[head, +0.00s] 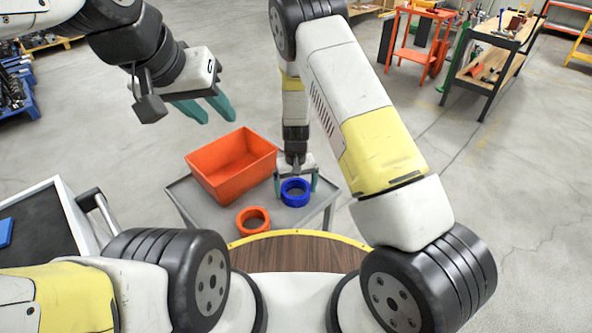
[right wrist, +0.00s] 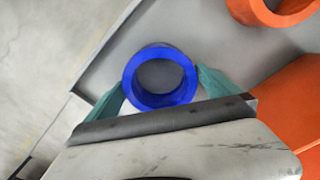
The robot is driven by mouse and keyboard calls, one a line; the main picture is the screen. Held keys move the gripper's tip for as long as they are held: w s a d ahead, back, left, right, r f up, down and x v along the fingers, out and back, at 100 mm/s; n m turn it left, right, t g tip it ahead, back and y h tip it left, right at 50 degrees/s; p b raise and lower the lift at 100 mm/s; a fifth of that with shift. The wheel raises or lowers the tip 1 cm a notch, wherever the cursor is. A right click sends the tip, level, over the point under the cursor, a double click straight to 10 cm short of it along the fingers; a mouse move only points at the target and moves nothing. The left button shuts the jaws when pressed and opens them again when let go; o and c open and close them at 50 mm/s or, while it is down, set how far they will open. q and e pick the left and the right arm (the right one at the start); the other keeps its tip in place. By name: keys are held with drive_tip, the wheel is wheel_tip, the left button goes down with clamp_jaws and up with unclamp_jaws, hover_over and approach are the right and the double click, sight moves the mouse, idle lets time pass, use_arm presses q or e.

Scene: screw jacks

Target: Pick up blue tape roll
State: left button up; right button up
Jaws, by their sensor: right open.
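The blue tape roll (head: 295,193) lies flat on the grey table (head: 190,205) near its right side. My right gripper (head: 296,182) is over the roll, its teal fingers apart on either side of it. In the right wrist view the blue tape roll (right wrist: 160,77) sits between the open fingertips of my right gripper (right wrist: 160,85); the right-hand finger is very close to the ring, and I cannot tell whether it touches. My left gripper (head: 207,108) is in the air at the upper left, its two teal fingers apart and empty.
An orange tape roll (head: 253,221) lies left of the blue one on the table. An orange bin (head: 232,165) stands at the table's back left. A cart (head: 50,215) with a dark top stands at the left. The table's edge runs close to the blue roll.

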drive_tip(key=c, duration=1.5)
drive_tip(key=shift+o, duration=0.2)
drive_tip(key=shift+r, duration=0.1)
